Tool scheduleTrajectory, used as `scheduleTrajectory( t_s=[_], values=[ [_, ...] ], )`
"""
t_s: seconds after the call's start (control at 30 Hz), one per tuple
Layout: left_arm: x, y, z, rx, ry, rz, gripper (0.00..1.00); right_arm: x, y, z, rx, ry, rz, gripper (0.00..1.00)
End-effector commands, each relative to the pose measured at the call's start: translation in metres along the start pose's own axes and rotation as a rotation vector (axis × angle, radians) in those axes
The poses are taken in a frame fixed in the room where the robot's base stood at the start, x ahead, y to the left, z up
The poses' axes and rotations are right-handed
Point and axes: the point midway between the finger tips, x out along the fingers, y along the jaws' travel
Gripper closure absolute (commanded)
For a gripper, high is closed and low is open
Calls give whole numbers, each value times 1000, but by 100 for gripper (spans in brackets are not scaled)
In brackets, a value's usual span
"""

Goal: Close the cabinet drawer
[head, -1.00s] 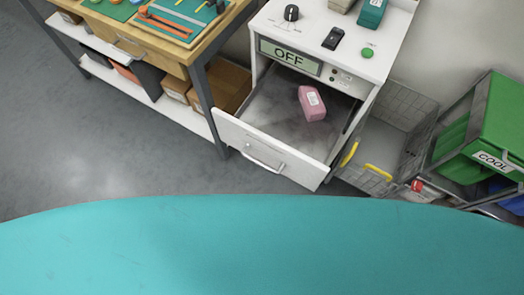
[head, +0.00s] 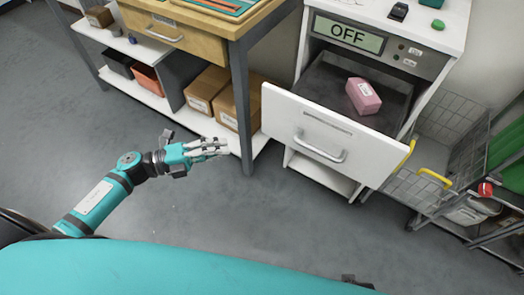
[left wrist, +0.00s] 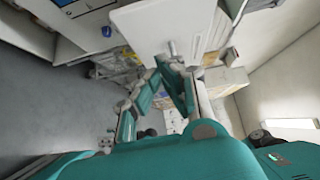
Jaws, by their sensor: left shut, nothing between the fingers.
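The cabinet (head: 429,66) is white with an "OFF" display on its front. Its drawer (head: 318,135) is pulled open, with a white front and a metal bar handle (head: 320,146). A pink box (head: 363,96) lies inside the drawer. My left gripper (head: 226,147) is shut and empty, left of the drawer front and apart from it. In the left wrist view the left gripper's fingers (left wrist: 166,68) point towards a white panel (left wrist: 158,22) that looks like the drawer front. My right gripper is not in view.
A wooden workbench (head: 212,27) with a lower shelf holding cardboard boxes (head: 208,88) stands left of the cabinet. A wire basket with a yellow handle (head: 434,179) and a green bin (head: 508,143) stand to the right. The grey floor before the drawer is clear.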

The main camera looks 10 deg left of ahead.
Motion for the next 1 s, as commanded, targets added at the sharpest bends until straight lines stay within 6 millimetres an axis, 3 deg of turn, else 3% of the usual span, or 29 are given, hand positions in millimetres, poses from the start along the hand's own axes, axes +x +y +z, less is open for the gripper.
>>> scheduleTrajectory(
  t_s=[0.27,0.63,0.8,1.0],
  values=[
    [26,-8,-9,41,48,0,100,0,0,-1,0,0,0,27],
    [104,-7,-12,39,45,-2,100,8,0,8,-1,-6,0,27],
    [122,-6,7,39,42,1,100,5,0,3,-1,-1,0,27],
    [130,-6,15,37,43,2,100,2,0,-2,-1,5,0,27]
  ],
)
